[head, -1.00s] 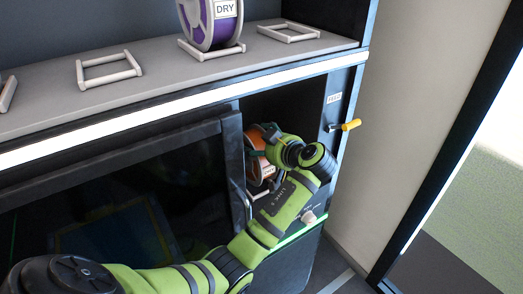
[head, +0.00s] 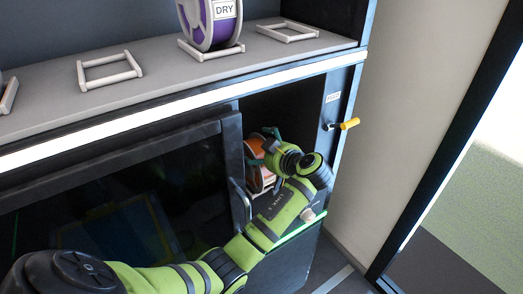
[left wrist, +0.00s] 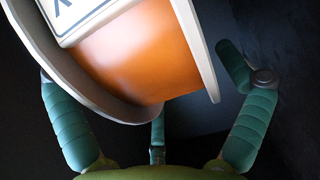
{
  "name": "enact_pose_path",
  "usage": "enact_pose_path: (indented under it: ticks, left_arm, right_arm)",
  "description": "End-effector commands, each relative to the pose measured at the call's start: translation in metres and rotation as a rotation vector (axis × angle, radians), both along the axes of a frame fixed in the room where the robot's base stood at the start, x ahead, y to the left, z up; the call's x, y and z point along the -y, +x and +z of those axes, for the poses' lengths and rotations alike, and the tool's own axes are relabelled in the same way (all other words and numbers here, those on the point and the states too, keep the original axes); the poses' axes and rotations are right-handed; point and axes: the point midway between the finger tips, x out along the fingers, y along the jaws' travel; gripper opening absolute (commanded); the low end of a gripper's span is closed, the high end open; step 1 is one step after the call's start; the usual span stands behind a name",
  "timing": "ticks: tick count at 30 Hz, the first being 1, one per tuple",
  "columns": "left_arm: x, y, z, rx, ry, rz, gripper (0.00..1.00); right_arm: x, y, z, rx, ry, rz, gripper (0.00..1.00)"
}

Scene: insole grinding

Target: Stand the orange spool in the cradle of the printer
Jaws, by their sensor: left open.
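The orange spool (head: 258,178) stands inside the dark recess at the right of the printer, partly hidden behind my left gripper. In the left wrist view the spool (left wrist: 150,55) shows large, with pale flanges and a white label with dark lettering. My left gripper (head: 266,143) is at the recess, its green fingers beside the spool. In the left wrist view its fingers (left wrist: 158,105) are spread wide and a gap shows between them and the spool on the right. The cradle under the orange spool is mostly hidden. My right gripper is not in view.
A purple spool labelled DRY (head: 212,22) stands in a cradle on the grey shelf (head: 160,75). Empty cradles (head: 110,72) and (head: 288,32) flank it. A yellow-handled lever (head: 348,124) sticks out right of the recess. The printer's dark door (head: 130,190) borders the recess on the left.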

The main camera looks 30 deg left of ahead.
Motion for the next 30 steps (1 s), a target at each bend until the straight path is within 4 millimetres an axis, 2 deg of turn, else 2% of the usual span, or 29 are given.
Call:
enact_pose_path:
  ticks: [5,12,18,22,30]
  left_arm:
    - [0.019,-0.006,0.005,0.004,-0.003,-0.004,1.00]
    - [0.064,-0.024,0.024,0.005,-0.004,-0.005,1.00]
    - [0.092,-0.036,0.038,0.004,-0.001,-0.002,1.00]
    - [0.101,-0.041,0.043,0.002,-0.001,0.000,1.00]
    - [0.103,-0.042,0.045,0.001,0.000,-0.001,1.00]
  right_arm:
    - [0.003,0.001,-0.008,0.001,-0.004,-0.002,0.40]
    - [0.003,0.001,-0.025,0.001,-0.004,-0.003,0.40]
    - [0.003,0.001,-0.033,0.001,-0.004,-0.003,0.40]
    - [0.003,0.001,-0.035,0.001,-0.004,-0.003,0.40]
    - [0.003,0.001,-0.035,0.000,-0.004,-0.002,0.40]
